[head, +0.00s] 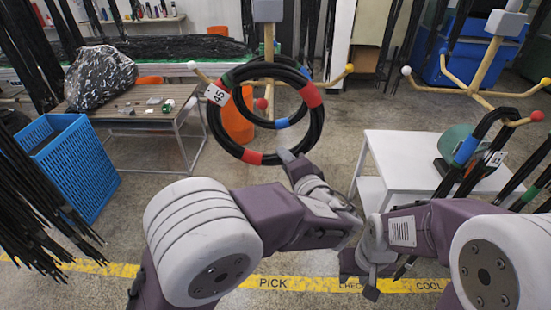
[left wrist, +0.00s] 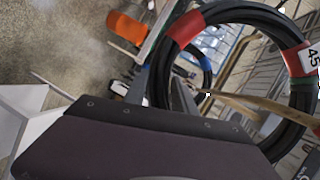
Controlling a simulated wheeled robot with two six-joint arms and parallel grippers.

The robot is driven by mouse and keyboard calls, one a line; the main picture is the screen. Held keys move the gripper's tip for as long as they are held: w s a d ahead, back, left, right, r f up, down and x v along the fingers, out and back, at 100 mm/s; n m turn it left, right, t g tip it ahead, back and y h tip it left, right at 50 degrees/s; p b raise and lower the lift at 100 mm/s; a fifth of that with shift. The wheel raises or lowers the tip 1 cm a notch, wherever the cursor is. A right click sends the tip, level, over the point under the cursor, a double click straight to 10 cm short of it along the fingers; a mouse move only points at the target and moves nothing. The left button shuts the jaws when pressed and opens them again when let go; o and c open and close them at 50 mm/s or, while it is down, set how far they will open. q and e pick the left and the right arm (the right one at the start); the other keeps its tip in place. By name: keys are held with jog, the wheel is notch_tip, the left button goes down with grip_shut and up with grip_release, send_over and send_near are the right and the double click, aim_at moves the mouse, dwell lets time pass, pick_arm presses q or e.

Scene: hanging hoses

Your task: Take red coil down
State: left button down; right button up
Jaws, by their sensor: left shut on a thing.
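The red coil (head: 311,95) is a large black hose ring with red bands, a green band and a white tag marked 45. In the head view it hangs around the pegs of a wooden stand (head: 269,45). A smaller black coil with blue bands (head: 282,123) hangs behind it. My left gripper (head: 286,156) is shut on the lower right part of the red coil, its fingertips partly hidden. In the left wrist view the red coil (left wrist: 188,27) rises beside my left fingers. My right gripper (head: 388,281) is low at the front, its fingers apart and empty.
A white table (head: 400,150) stands to the right, below a second peg stand (head: 490,65) holding a blue-banded coil (head: 467,150). A blue crate (head: 85,165) and a low bench (head: 130,103) are left. Black hoses hang at far left.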

pick_arm(q)
jog(key=s+p, duration=0.2)
jog(key=s, duration=1.4)
dwell(0.6)
dwell(0.4)
